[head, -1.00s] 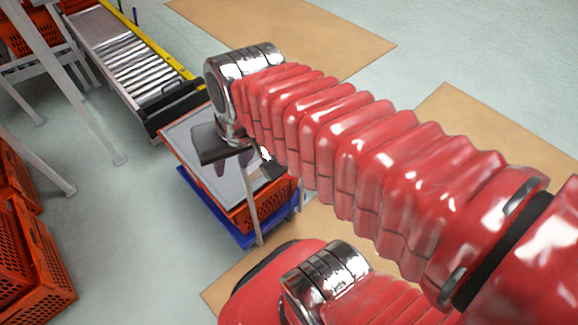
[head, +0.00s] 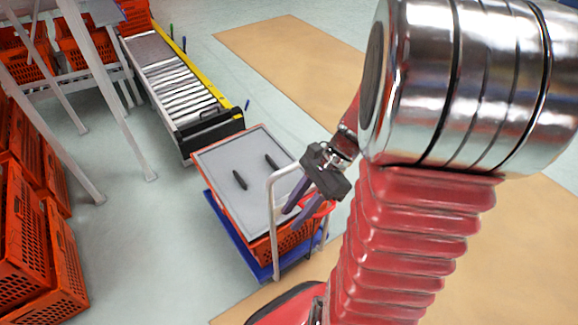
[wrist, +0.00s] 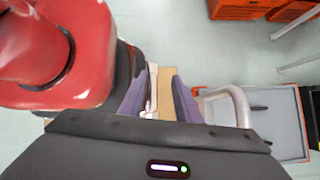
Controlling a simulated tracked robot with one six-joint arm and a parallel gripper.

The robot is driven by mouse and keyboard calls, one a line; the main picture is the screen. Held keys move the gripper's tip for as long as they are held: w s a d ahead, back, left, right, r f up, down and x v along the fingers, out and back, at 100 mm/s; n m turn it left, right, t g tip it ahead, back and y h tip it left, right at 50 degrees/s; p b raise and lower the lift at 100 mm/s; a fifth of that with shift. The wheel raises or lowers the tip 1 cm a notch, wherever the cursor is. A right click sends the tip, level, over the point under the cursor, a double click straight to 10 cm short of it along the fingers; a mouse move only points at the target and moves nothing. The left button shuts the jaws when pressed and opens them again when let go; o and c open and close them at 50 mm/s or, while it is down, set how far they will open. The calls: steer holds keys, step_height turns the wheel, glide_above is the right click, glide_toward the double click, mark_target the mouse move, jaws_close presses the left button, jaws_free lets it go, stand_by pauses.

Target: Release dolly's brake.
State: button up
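The dolly has a blue base (head: 232,232) and a silver push handle (head: 275,235). It carries an orange tote (head: 292,240) topped by a grey lid (head: 222,165) with two black bars. My gripper (head: 298,212) is above the dolly's handle end, beside the handle in the picture, with its purple fingers pointing down. In the wrist view my gripper's fingers (wrist: 160,98) stand apart with nothing seen held between them. The handle (wrist: 240,106) shows just right of them there.
A roller conveyor (head: 178,90) with a yellow rail stands behind the dolly. Stacked orange totes (head: 35,245) line the left, near grey rack legs (head: 108,95). Tan floor patches (head: 300,75) and open grey floor lie around. My red arm covers the right side.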

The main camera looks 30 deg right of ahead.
steer(key=s+d+f+m+t, duration=0.3)
steer(key=d+f+m+t, duration=0.5)
steer(key=m, duration=0.6)
steer(key=s+d+f+m+t, duration=0.3)
steer(key=d+f+m+t, duration=0.5)
steer(key=m, duration=0.7)
steer(key=shift+d, duration=1)
steer(key=x, duration=1.3)
steer(key=shift+w+a+r, duration=0.25)
steer(key=shift+w, duration=0.05)
jaws_close()
